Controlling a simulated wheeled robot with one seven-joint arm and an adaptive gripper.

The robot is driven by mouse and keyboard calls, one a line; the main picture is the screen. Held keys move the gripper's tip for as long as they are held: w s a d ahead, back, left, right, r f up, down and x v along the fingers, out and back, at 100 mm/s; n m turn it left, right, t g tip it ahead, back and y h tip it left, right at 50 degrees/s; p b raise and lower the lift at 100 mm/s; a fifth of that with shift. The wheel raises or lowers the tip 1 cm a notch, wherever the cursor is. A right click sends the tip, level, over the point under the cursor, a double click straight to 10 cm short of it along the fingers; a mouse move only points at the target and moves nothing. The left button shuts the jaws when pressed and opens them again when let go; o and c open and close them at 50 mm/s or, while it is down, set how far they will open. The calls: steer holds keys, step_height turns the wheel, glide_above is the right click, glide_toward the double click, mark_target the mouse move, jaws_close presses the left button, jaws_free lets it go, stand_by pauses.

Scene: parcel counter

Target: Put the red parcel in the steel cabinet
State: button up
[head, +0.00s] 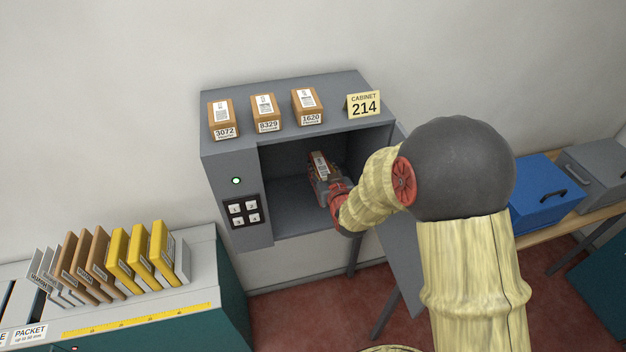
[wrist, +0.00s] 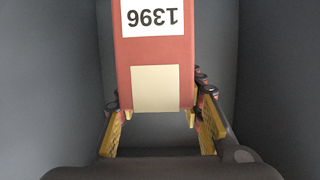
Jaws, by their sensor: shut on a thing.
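The steel cabinet (head: 227,172) stands against the wall with its door (head: 396,275) open to the right. My gripper (head: 325,180) reaches into its open compartment. The red parcel (head: 319,163) is inside the compartment, between my gripper's fingers. In the wrist view the red parcel (wrist: 154,58) shows a white label reading 1396, upside down, and a beige patch. My gripper's yellow-padded fingers (wrist: 157,118) are shut on its two sides, with grey cabinet walls around. Whether the parcel touches the cabinet floor cannot be told.
Several brown boxes (head: 266,112) and a sign reading CABINET 214 (head: 363,104) stand on the cabinet top. A keypad (head: 241,211) and green light are on its front. Upright packets (head: 119,258) fill the left counter. A blue box (head: 545,190) and grey box (head: 598,170) are at right.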

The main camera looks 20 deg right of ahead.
steer(key=w+f, duration=0.1)
steer(key=f, duration=0.1)
steer(key=w+a+f, duration=0.1)
steer(key=w+f, duration=0.2)
steer(key=shift+w+a+f, duration=0.1)
steer(key=shift+a+f, duration=0.2)
steer(key=shift+w+f, duration=0.1)
steer(key=shift+f, duration=1.45)
steer(key=shift+f, duration=0.2)
steer(key=o, duration=1.4)
steer(key=shift+r, duration=0.1)
